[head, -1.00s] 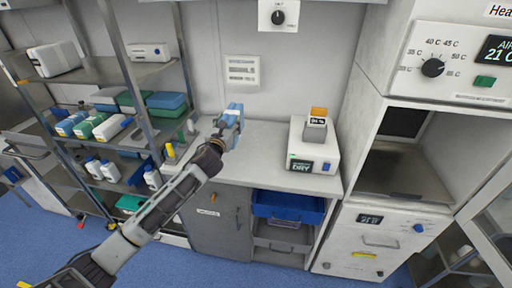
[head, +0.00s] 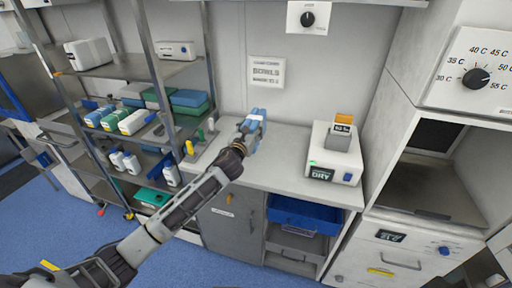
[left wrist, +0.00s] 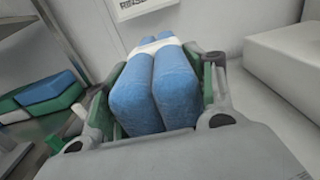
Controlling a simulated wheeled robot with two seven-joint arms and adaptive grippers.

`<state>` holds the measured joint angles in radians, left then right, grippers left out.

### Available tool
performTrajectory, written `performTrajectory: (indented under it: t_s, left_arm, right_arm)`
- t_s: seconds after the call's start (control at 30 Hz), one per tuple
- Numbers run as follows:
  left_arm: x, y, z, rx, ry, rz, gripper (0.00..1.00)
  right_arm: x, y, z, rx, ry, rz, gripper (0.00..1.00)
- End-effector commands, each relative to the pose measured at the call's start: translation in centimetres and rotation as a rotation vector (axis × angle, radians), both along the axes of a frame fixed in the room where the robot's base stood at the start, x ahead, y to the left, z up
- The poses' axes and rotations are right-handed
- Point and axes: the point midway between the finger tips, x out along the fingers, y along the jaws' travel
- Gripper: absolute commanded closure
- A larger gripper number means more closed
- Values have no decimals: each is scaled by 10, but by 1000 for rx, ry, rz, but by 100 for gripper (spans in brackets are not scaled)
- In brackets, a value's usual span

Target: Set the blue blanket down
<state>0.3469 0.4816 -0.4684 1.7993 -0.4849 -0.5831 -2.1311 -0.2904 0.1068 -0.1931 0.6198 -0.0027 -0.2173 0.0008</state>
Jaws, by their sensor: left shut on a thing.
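The blue blanket (head: 253,123) is a folded blue bundle at the end of my left arm in the head view. It fills the left wrist view's middle as two thick blue rolls (left wrist: 155,90) with a white band around the far part. My left gripper (head: 246,138) is shut on it, with a finger on each side. The blanket is over the white counter (head: 281,155); I cannot tell whether it touches the surface. My right gripper is not in view.
A white device (head: 334,158) stands on the counter's right part. A metal shelf rack (head: 147,65) with boxes and bottles is at the left. A heating cabinet with an open compartment (head: 425,190) is at the right. A blue bin (head: 295,211) sits under the counter.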

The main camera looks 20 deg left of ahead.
Motion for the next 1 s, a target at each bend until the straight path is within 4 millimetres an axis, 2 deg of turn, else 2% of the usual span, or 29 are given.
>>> performTrajectory:
  t_s: [0.03, 0.2, 0.73, 1.0]
  left_arm:
    - [0, 0, -9, -2, 1, 0, 79]
    - [0, 0, -29, -2, 0, 1, 79]
    - [0, 0, -38, 0, -2, 0, 79]
    - [0, -1, -63, -2, -1, -1, 79]
  right_arm:
    - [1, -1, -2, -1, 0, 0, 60]
    - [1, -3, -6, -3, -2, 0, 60]
    - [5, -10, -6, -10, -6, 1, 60]
    - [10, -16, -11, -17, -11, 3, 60]
